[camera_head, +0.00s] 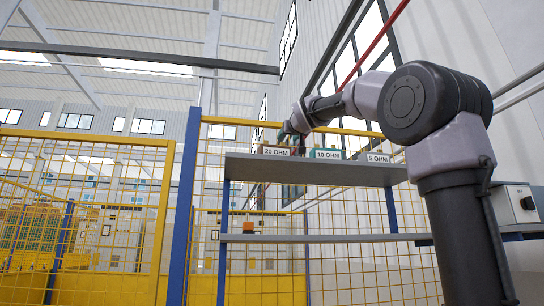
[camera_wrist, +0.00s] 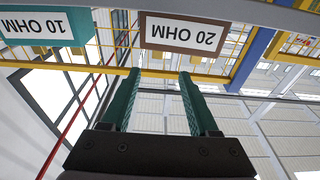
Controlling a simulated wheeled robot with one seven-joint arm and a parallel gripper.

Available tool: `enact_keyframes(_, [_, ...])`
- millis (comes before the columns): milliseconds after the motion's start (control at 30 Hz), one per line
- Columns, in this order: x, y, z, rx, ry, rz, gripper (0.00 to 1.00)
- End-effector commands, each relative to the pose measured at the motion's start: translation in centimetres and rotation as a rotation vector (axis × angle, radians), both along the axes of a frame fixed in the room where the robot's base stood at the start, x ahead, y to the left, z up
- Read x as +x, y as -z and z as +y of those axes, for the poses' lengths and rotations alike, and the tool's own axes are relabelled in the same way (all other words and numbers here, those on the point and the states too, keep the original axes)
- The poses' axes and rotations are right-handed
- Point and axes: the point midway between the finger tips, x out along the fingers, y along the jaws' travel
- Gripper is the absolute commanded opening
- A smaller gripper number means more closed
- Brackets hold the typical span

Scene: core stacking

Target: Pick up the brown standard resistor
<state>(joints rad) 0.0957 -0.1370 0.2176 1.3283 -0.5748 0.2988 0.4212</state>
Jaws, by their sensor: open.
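The brown standard resistor (camera_head: 276,150) is a small box with a white "20 OHM" label. It sits at the left end of the upper shelf in the head view. In the wrist view it shows upside down at the top (camera_wrist: 184,35), just beyond the fingertips. My gripper (camera_wrist: 159,75) has two teal fingers spread apart with nothing between them. The box lies ahead of the gap, slightly to its right in that view. In the head view my gripper (camera_head: 288,136) is close to the box and partly overlaps it, so contact cannot be told.
A teal "10 OHM" box (camera_head: 327,154) stands to the right of the brown one, and a "5 OHM" box (camera_head: 377,158) further right. The upper shelf (camera_head: 310,172) carries them. A small orange item (camera_head: 248,227) sits on the lower shelf (camera_head: 320,238). Yellow fencing stands behind.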

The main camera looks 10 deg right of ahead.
Motion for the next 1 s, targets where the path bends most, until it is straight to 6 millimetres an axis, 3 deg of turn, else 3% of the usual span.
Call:
enact_keyframes(100, [1.9,-0.3,0.0,0.0,0.0,0.001,0.61])
enact_keyframes(333, [3.6,-0.6,-0.1,0.002,0.0,0.001,0.61])
enact_keyframes(633, [7.6,-1.3,-0.4,0.001,-0.001,0.001,0.61])
enact_keyframes(967, [8.0,-1.5,-0.4,0.001,0.0,0.0,0.61])
enact_keyframes(1000, [8.0,-1.5,-0.4,0.001,0.0,0.0,0.45])
